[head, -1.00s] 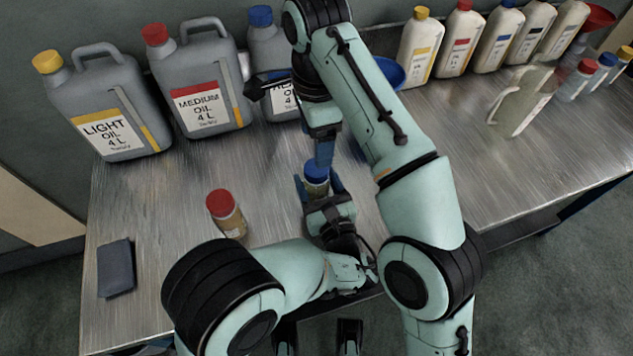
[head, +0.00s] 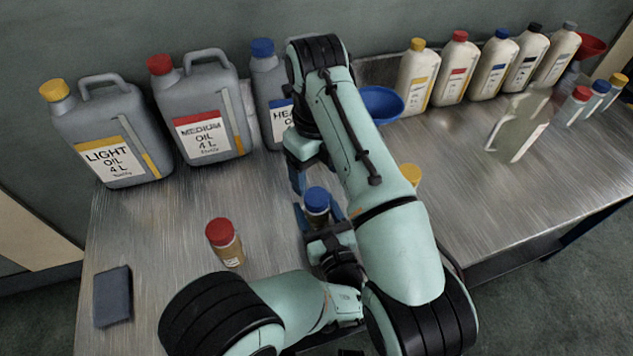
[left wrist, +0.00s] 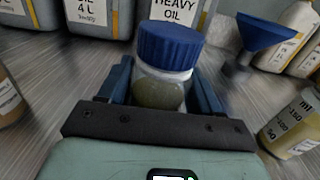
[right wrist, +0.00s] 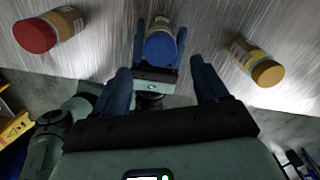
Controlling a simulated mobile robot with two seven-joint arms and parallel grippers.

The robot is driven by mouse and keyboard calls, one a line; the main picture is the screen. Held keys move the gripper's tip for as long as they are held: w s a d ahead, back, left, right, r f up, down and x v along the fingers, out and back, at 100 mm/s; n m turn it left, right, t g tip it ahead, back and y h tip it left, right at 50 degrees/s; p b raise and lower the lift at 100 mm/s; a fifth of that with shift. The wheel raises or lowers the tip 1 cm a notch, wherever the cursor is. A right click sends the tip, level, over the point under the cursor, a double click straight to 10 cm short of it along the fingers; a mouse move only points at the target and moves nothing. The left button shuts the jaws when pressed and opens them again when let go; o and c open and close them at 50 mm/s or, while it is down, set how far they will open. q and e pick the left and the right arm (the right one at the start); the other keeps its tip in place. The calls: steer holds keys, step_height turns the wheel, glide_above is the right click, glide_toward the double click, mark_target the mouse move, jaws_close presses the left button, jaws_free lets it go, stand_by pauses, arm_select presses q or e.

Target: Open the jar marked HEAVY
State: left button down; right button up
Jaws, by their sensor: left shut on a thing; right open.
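The blue-capped jar (head: 316,203) stands upright near the front of the table. Its blue lid (left wrist: 169,45) sits on the glass body, which has dark contents low down. Any writing on the jar is hidden from me. My left gripper (head: 316,214) is shut around the jar's body, one finger on each side. My right gripper (head: 297,180) is open and empty, just behind and left of the jar in the head view. In the right wrist view, the blue lid (right wrist: 161,47) shows between and beyond its two spread fingers.
A red-capped jar (head: 225,242) stands to the left and a yellow-capped jar (head: 411,174) to the right. LIGHT (head: 110,140), MEDIUM (head: 203,110) and HEAVY (head: 266,95) oil cans stand at the back. A blue funnel (head: 381,103) is behind my right arm. A dark cloth (head: 113,296) lies front left.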

mark_target(317, 196)
steer(key=shift+f, duration=3.4)
